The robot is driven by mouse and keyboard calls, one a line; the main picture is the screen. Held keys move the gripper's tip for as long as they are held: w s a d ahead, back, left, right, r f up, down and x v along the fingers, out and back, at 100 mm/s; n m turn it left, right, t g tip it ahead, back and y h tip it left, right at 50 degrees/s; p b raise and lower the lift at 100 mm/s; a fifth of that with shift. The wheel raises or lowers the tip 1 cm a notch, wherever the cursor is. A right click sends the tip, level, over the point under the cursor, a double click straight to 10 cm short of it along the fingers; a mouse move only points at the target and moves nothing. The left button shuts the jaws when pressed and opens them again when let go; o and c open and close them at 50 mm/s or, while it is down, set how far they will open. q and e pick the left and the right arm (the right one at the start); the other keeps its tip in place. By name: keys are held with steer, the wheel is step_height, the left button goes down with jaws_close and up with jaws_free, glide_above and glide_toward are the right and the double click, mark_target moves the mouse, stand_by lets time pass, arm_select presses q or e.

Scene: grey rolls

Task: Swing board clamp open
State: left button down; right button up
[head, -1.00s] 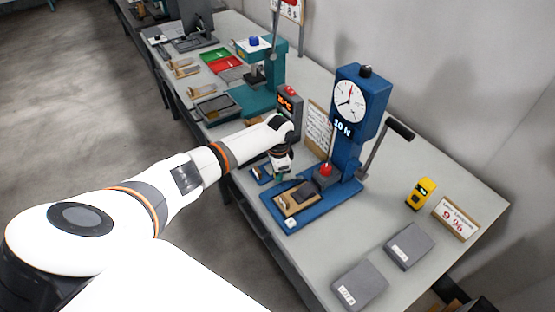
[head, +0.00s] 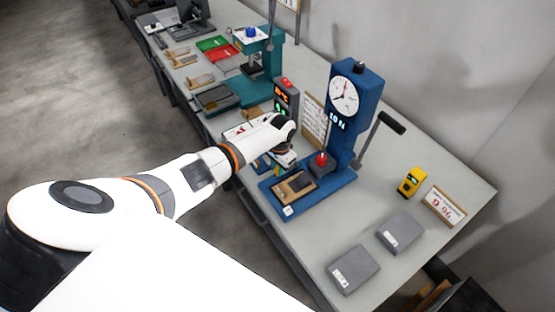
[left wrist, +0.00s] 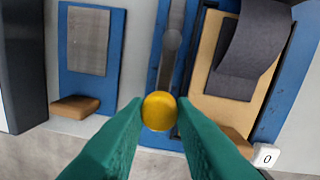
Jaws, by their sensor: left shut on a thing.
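The blue press (head: 343,120) with a round dial stands on the bench. A tan board (head: 284,196) with a dark grey piece on it lies on its blue base. In the left wrist view the tan board (left wrist: 208,75) and the dark, curled grey sheet (left wrist: 252,50) are at right. A grey lever (left wrist: 173,45), apparently the clamp, runs beside the board's left edge to a round yellow knob (left wrist: 158,111). My left gripper (left wrist: 159,112) has its green fingers shut on this knob. In the head view my left gripper (head: 287,160) hides the clamp. My right gripper is not in view.
A small blue plate with a grey pad (left wrist: 88,40) lies left of the clamp. A control box (head: 286,98) and teal press (head: 262,88) stand behind my arm. Grey blocks (head: 353,269), a yellow device (head: 411,181) and a sign (head: 444,206) are at right.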

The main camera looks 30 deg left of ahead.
arm_select(q)
steer(key=c, duration=1.2)
jaws_free()
step_height(320, 180, up, 12)
steer(key=shift+d+b, duration=0.35)
steer(key=shift+b, duration=0.05)
